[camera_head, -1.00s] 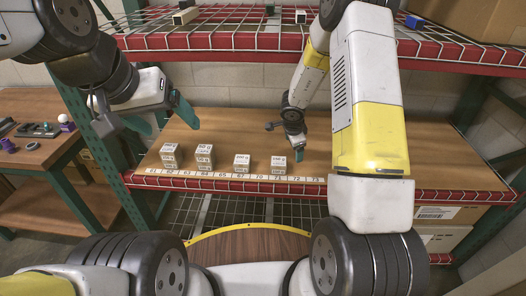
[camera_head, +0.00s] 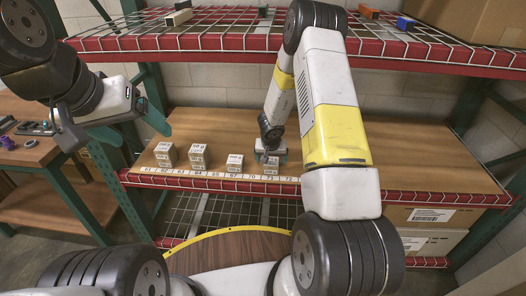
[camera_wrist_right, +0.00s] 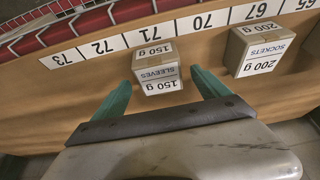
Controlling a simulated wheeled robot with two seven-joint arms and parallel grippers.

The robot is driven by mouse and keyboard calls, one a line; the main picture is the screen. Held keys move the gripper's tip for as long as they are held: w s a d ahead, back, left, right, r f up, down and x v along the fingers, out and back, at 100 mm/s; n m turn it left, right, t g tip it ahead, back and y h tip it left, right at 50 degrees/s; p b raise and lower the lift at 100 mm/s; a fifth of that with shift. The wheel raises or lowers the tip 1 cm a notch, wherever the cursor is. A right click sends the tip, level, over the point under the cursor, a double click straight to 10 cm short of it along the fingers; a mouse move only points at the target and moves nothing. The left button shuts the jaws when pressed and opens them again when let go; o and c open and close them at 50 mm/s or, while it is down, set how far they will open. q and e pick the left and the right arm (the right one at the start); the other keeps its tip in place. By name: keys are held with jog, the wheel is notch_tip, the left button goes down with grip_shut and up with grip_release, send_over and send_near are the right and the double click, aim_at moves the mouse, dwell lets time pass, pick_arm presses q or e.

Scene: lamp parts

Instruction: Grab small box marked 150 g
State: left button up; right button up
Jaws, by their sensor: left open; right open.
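The small box marked 150 g and SLEEVES (camera_wrist_right: 158,70) stands on the wooden shelf at labels 70 and 71 in the right wrist view. In the head view the box (camera_head: 271,168) is the rightmost of the row, partly covered by my right gripper (camera_head: 270,155). In the wrist view my right gripper (camera_wrist_right: 160,78) is open, with one teal finger on each side of the box and gaps showing between. Whether a finger touches it cannot be told. My left gripper (camera_head: 150,104) is open and empty, left of the shelf's boxes.
A larger box marked 200 g and SOCKETS (camera_wrist_right: 260,50) stands beside the right gripper's finger. Two more boxes (camera_head: 165,155) (camera_head: 199,157) stand further left. A red front rail (camera_head: 215,183) edges the shelf; a wire shelf (camera_head: 230,40) hangs above. The shelf's right side is clear.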

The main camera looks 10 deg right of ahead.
aim_at(271, 162)
jog(key=shift+x, duration=1.55)
jog(key=shift+s, duration=0.2)
jog(key=shift+c, duration=0.4)
jog(key=c, duration=1.4)
jog(key=shift+c, duration=0.6)
jog(key=shift+r, duration=0.1)
